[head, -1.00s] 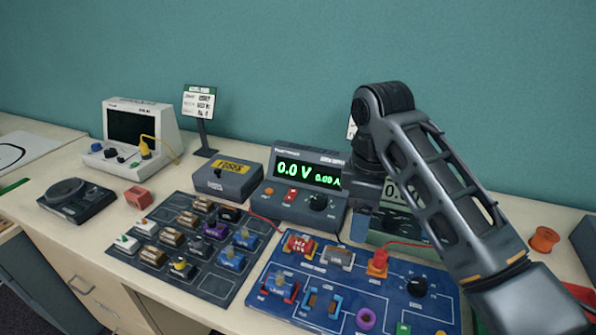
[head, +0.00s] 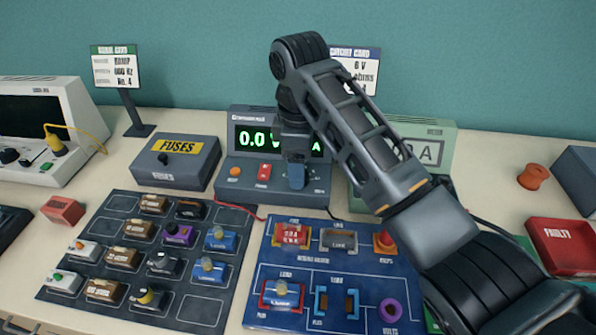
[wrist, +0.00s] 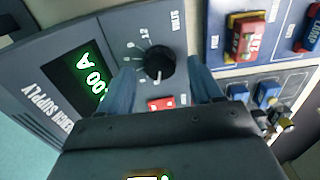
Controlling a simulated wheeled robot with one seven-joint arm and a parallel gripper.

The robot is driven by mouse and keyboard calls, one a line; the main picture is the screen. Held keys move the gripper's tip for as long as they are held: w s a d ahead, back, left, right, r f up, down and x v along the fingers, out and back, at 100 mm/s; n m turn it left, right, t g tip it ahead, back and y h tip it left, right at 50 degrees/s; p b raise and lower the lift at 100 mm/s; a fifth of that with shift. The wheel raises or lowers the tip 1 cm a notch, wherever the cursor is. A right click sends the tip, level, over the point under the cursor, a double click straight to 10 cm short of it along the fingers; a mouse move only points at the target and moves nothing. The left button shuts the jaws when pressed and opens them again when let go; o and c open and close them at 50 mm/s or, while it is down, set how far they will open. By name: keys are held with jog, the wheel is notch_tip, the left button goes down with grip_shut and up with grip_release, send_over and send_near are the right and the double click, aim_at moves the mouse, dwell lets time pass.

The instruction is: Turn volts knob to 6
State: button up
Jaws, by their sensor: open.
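The grey power supply (head: 222,172) stands at the back middle, its green display reading 0.0 V with the right part covered by my arm. Its round black volts knob (wrist: 160,62) shows in the wrist view, with white scale marks around it and the word VOLTS beside it. In the head view the knob is hidden behind my gripper (head: 296,178). In the wrist view my gripper (wrist: 160,82) is open, with one blue finger on each side of the knob. I cannot tell whether the fingers touch it. Which mark the knob points at is too small to read surely.
A red switch (wrist: 160,104) sits on the panel close to the fingers. A blue circuit board (head: 255,255) and a dark parts mat (head: 110,205) lie in front. A fuses box (head: 175,165) is at left, a green meter (head: 440,135) at right. A circuit card (head: 372,58) stands behind.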

jog(key=shift+f, duration=0.7)
jog(key=shift+c, duration=0.4)
jog(key=c, duration=1)
